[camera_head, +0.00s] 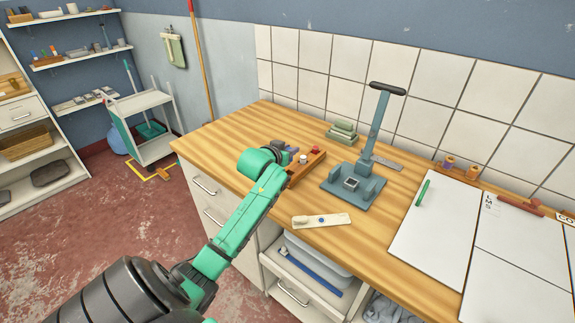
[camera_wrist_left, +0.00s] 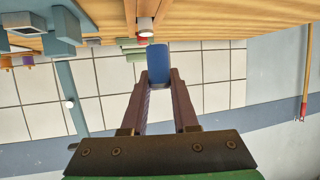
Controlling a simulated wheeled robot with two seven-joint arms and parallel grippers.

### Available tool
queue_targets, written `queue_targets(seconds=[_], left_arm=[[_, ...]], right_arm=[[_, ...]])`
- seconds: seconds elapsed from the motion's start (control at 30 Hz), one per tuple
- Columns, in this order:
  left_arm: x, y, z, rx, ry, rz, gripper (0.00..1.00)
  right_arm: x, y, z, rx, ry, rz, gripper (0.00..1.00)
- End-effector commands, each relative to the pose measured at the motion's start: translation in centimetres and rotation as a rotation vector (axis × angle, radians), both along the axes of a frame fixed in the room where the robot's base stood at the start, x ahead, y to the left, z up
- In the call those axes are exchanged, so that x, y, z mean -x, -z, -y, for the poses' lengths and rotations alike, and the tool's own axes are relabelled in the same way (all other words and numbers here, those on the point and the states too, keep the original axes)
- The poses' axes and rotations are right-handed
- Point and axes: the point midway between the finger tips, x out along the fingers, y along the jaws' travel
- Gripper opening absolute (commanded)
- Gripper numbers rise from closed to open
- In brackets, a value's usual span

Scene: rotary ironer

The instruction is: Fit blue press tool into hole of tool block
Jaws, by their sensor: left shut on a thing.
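My left gripper (camera_head: 292,149) is over the wooden tool block (camera_head: 311,172) on the workbench. In the left wrist view, its two fingers (camera_wrist_left: 159,82) are shut on the blue press tool (camera_wrist_left: 158,60). The tool shows apart from the block. In the head view the blue tool is hidden behind my arm and gripper. A red-topped tool (camera_head: 315,149) and a white-topped tool (camera_head: 303,158) stand in the block. A tool with a pale end also shows in the left wrist view (camera_wrist_left: 145,26). The block's empty hole is not clearly visible. My right gripper is not in view.
A grey-blue hand press (camera_head: 352,184) with a tall lever stands right of the block. A cream strip (camera_head: 321,220) with a blue dot lies in front. Green stacked pieces (camera_head: 342,132) sit by the tiled wall. White boards (camera_head: 433,235) cover the right side.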

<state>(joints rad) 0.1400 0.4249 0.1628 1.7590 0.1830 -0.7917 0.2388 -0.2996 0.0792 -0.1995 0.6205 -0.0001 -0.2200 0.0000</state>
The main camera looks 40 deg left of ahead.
Motion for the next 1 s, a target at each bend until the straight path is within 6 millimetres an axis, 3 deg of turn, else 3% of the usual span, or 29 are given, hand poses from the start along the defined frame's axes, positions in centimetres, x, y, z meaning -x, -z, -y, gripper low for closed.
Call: queue_targets(seconds=[0.03,0.37,0.73,0.77,0.8,0.83,1.0], left_arm=[[0.0,1.2,0.0,0.004,-0.001,-0.003,0.00],[0.0,7.0,0.0,0.001,0.000,-0.001,0.00],[0.0,7.7,0.0,-0.001,0.000,0.002,0.00],[0.0,7.7,0.0,0.000,0.000,0.001,0.35],[0.0,7.7,0.0,0.000,0.000,0.001,0.51],[0.0,7.7,0.0,0.000,0.000,0.001,0.58],[0.0,7.6,0.0,0.000,0.000,0.001,0.58]], right_arm=[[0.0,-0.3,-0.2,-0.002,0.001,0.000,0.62],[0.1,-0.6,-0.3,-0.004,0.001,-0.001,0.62],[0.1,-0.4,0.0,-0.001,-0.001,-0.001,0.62],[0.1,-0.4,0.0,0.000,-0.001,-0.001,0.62],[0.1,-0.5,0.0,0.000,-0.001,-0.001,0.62],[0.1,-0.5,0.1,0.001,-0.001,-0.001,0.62],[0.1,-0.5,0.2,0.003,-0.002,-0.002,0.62]])
